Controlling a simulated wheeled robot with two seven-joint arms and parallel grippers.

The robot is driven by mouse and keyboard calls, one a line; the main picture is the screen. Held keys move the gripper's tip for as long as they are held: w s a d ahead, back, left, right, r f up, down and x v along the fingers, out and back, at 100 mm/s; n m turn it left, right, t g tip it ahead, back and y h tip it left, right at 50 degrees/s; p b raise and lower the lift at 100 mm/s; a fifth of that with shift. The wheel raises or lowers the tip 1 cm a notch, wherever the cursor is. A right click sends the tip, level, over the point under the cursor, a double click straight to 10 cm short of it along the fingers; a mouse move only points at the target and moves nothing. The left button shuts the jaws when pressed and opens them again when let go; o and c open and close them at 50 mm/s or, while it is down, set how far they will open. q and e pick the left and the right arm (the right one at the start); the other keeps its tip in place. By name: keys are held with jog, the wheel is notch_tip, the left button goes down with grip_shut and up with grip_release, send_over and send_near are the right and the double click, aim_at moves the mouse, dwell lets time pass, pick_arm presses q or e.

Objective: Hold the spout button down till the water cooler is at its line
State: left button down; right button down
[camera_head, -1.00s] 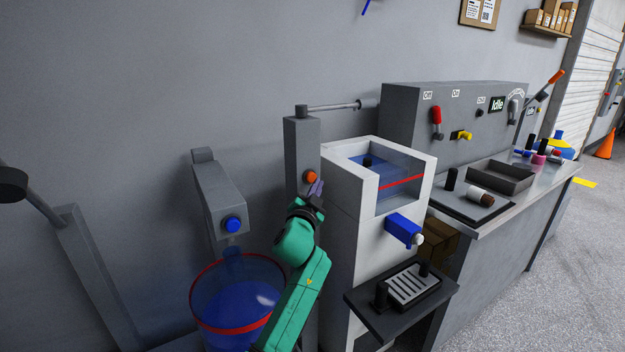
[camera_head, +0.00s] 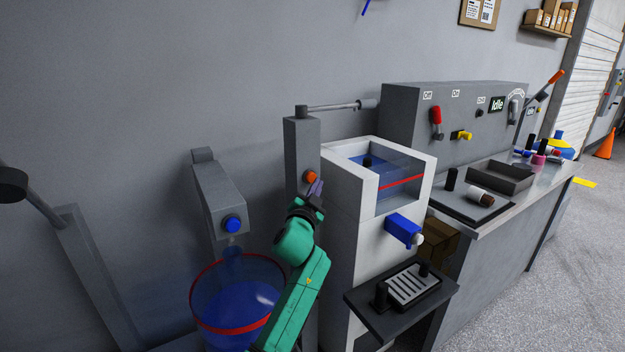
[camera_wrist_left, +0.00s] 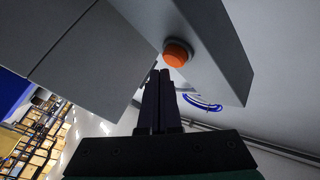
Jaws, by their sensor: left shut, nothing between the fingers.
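The water cooler (camera_head: 345,210) is a white box with a clear tank on top, a red line (camera_head: 402,181) around the tank and a blue tap (camera_head: 402,229) in front. Bluish water seems to show in the tank; its level against the line is hard to tell. Left of it stands a grey spout post (camera_head: 301,140) with an orange button (camera_head: 311,177). My left gripper (camera_head: 317,187) is shut and empty, its tips just by this button. In the left wrist view, the fingers (camera_wrist_left: 158,76) point toward the orange button (camera_wrist_left: 177,53); contact is unclear. My right gripper is out of view.
A second grey post with a blue button (camera_head: 232,225) stands left, above a clear bucket with red bands (camera_head: 235,329) holding blue water. A drip tray (camera_head: 412,286) juts out below the tap. A workbench with levers and a grey panel (camera_head: 400,110) stands to the right.

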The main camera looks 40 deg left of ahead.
pick_arm(q)
jog(key=shift+w+a, duration=0.1)
jog(key=shift+a, duration=0.25)
jog(key=shift+w+a, duration=0.1)
jog(key=shift+a, duration=0.35)
dwell(0.5)
jog(key=shift+a+r, duration=0.15)
jog(key=shift+r, duration=0.1)
dwell(0.6)
jog(key=shift+s+d+f, duration=0.15)
jog(key=shift+d+f, duration=0.05)
jog(key=shift+d, duration=0.2)
jog(key=shift+s+d+f, duration=0.15)
jog(key=shift+d, duration=0.3)
jog(key=d, duration=0.2)
jog(key=s+d, duration=0.1)
jog(key=d, duration=0.1)
jog(key=shift+s+d, duration=0.2)
jog(key=shift+d, duration=0.15)
